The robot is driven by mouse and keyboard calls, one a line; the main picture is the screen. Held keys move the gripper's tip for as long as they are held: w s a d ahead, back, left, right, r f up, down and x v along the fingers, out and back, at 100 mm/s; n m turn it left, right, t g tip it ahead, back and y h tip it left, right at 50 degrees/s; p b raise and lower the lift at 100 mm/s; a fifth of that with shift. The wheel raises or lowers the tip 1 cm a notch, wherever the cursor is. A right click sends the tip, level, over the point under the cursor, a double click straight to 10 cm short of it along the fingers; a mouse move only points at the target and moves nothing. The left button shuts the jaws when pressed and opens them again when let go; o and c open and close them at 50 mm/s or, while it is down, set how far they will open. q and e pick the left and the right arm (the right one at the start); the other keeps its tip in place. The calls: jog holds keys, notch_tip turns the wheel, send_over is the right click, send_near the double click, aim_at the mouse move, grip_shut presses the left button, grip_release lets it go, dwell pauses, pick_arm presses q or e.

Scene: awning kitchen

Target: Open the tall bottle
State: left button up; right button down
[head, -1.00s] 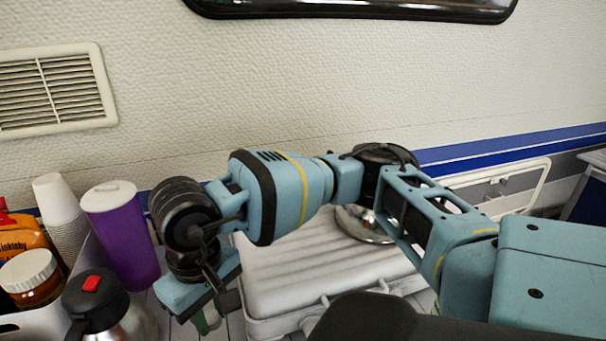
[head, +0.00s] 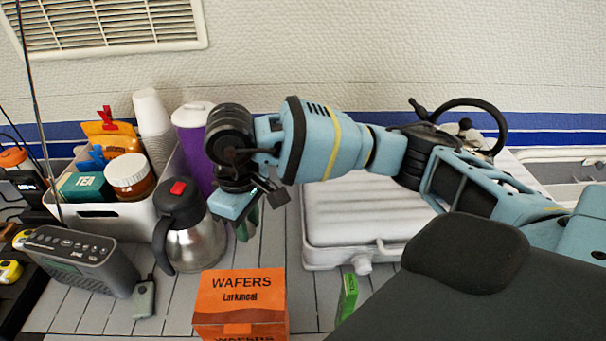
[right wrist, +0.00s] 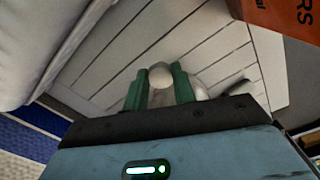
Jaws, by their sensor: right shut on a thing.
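My right gripper (head: 247,222) reaches down behind and to the right of the steel flask in the head view; its green fingers are partly hidden by its own body. The held thing is hidden in the head view. My left gripper is not in view.
The steel flask (head: 192,244) and a purple tumbler (head: 190,145) stand close left of the gripper. A white case (head: 350,225) lies to its right. An orange wafers box (head: 240,303) stands in front. A radio (head: 80,258) and a filled white bin (head: 115,217) are further left.

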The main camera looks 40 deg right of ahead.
aim_at(256, 262)
jog(key=shift+f, duration=5.25)
jog(key=c, duration=1.2)
grip_release()
jog(key=shift+r, duration=0.1)
jog(key=shift+o, duration=0.3)
jog(key=shift+r, duration=6.2)
